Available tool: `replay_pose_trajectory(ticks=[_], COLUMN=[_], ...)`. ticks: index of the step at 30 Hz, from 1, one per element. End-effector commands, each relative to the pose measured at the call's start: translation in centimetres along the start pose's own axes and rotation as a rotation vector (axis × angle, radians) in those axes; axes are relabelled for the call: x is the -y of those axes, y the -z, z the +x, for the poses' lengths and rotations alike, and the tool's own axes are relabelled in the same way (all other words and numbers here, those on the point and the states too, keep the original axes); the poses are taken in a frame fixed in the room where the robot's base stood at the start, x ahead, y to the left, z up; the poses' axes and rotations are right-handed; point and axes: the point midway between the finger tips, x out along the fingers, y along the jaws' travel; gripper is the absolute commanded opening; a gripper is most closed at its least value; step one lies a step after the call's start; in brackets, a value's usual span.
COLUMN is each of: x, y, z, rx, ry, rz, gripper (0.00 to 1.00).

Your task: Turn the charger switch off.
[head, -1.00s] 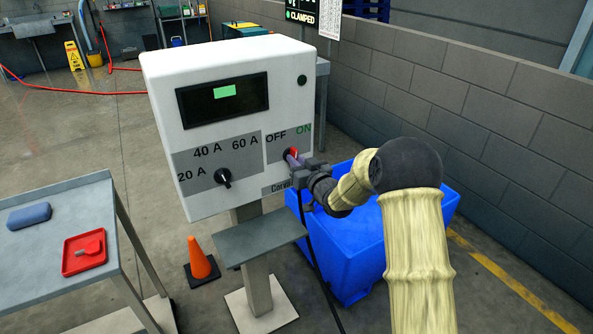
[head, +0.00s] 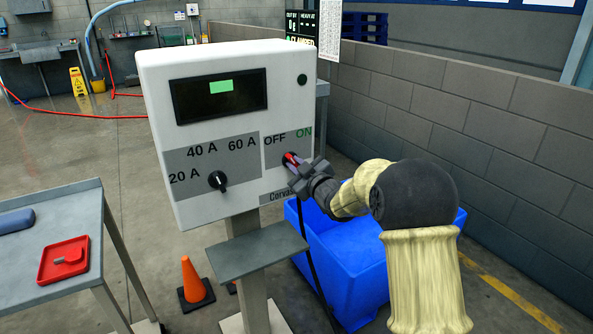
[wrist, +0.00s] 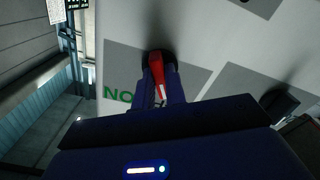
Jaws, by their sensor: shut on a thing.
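The charger (head: 215,205) is a white box on a post with a dark display (head: 220,96) showing a green patch. Its red switch (head: 288,158) sits below the OFF and ON labels at the panel's right. My gripper (head: 296,166) reaches it from the right and is shut on the switch. In the wrist view the red switch (wrist: 157,73) lies between my two dark fingers (wrist: 160,90), with a white mark on it. ON reads upside down beside it. My fingers partly cover the switch in the head view, so its exact pointing is hard to tell.
A black current dial (head: 218,181) is left of the switch, by 20 A, 40 A and 60 A. A grey shelf (head: 255,255) juts out below the box. A blue bin (head: 350,285) stands below my arm. A table (head: 85,215) with a red tray is at left.

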Motion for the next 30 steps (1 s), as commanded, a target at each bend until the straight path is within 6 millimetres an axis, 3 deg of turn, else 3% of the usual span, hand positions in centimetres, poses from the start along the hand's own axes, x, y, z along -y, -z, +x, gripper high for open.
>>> replay_pose_trajectory(ticks=[10, 11, 14, 24, 30], x=[0.0, 0.0, 0.0, 0.0, -0.1], y=[-0.2, -0.2, -0.2, -0.1, -0.1], z=[-0.1, -0.1, 0.0, -0.2, -1.7], rx=[0.005, 0.005, 0.004, 0.002, 0.004], ry=[0.001, 0.001, 0.001, 0.0, 0.0], rz=[-0.007, -0.007, -0.006, -0.005, -0.005], gripper=[0.0, 0.15, 0.34, 0.35, 0.35])
